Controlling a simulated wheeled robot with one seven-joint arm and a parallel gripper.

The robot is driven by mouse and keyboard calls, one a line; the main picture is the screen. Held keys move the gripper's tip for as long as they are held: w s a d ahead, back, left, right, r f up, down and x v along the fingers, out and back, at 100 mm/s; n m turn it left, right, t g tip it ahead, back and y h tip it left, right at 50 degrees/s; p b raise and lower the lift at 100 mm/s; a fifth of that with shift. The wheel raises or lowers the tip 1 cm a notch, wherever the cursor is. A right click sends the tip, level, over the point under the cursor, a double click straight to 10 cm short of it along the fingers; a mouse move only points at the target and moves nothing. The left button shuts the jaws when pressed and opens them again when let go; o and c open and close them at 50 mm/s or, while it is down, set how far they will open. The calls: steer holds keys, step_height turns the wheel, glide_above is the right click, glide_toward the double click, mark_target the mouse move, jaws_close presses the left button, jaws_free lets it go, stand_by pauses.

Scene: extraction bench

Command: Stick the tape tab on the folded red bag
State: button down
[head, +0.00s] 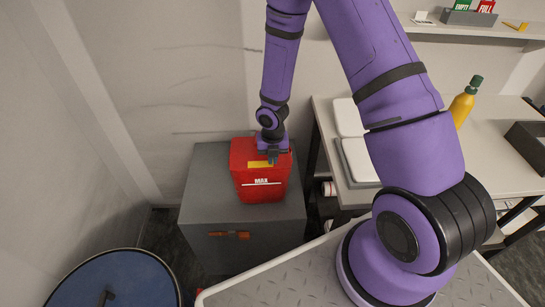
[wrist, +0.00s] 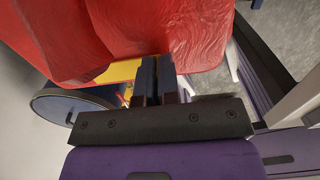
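The red bag (head: 258,184) stands upright on a grey cabinet, with "MAX" and a white line on its front. A yellow tape tab (head: 259,164) lies across the front above the lettering. My gripper (head: 273,157) is at the upper right of the bag's front, covering the tab's right end. In the wrist view the red bag (wrist: 150,30) fills the top, and the yellow tab (wrist: 120,72) shows left of my gripper's fingers (wrist: 160,75). The fingers look closed together, with nothing clear between them. I cannot tell whether they touch the tab or the bag.
The grey cabinet (head: 202,187) has an orange handle (head: 229,235). A blue round-lidded bin (head: 118,282) is at lower left. The white bench (head: 480,140) at right holds white trays (head: 357,160) and a yellow bottle (head: 463,104). A wall shelf (head: 465,29) is above.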

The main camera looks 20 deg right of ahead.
steer(key=c, duration=1.3)
jaws_free()
steer(key=shift+o, duration=0.2)
step_height(320, 180, up, 11)
steer(key=shift+f, duration=0.1)
